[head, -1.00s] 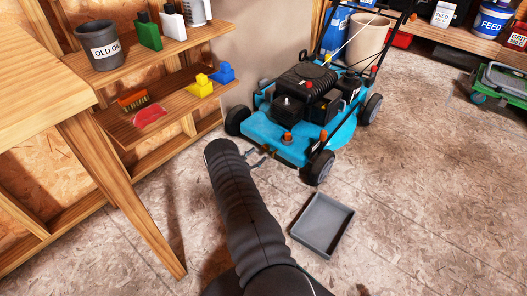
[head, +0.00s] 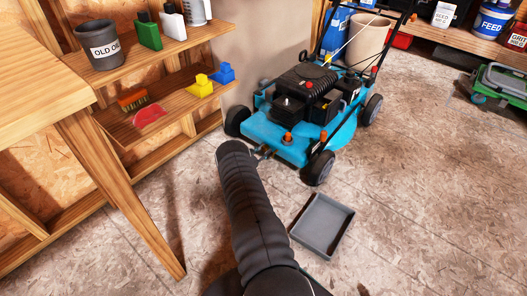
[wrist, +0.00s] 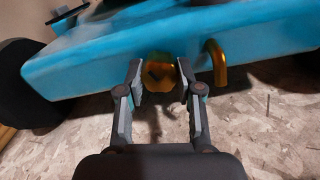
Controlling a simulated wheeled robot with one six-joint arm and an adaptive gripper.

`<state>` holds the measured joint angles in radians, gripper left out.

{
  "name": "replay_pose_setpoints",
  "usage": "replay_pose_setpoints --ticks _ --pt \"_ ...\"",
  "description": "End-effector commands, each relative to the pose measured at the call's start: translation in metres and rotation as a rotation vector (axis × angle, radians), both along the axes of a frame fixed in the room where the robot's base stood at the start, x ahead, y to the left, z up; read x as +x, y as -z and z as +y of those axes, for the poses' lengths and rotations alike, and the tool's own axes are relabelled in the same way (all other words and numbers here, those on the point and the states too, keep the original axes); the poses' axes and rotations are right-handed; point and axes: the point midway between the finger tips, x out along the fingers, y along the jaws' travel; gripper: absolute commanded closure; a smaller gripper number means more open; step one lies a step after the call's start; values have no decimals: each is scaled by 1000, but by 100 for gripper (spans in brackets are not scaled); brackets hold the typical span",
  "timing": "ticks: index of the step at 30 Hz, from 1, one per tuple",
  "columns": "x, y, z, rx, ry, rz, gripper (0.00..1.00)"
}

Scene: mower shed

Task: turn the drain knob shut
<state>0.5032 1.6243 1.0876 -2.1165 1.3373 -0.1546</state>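The blue mower (head: 272,130) stands on the floor in the head view, and its blue deck edge (wrist: 130,45) fills the top of the wrist view. The drain knob (wrist: 160,73), round and orange-brass, sits under that edge. A bent brass spout (wrist: 216,62) hangs just to its right. My gripper (wrist: 160,78) is open, with one fingertip on each side of the knob; a narrow gap seems to show at both sides. In the head view my gripper (head: 264,153) reaches the mower's near side, mostly hidden by my arm, and the knob cannot be made out there.
A grey drain pan (head: 322,226) lies on the floor right of my arm, apart from the mower. Wooden shelves (head: 165,105) with bottles and an "OLD OIL" pot (head: 103,50) stand at the left. A green cart (head: 500,85) is far right.

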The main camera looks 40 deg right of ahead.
Motion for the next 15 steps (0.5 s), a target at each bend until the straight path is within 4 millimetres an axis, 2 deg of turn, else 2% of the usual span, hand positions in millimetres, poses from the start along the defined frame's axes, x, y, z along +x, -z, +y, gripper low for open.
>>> replay_pose_setpoints --ticks 7,15 --pt "0 3 -1 4 1 -51 99" --pt "0 4 -1 25 2 -296 99"
